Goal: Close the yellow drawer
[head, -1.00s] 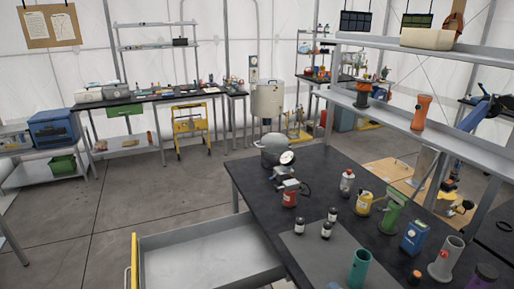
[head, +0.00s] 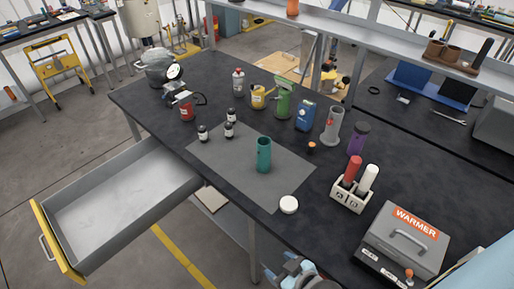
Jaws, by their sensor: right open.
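The yellow drawer stands pulled far out from the left side of the dark workbench. Its yellow front panel (head: 56,243) has a pale handle on its outer face, and its grey tray (head: 125,190) looks empty. My right gripper (head: 283,272) shows at the bottom edge, partly cut off, in front of the bench. It is open, well to the right of the drawer and apart from it. My left gripper is not in view.
The dark workbench (head: 225,85) carries several bottles, a teal cylinder (head: 264,154), a marker holder (head: 350,195) and a warmer box (head: 405,240). A low shelf with a flat item (head: 212,199) is under the bench. The floor around the drawer front is clear.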

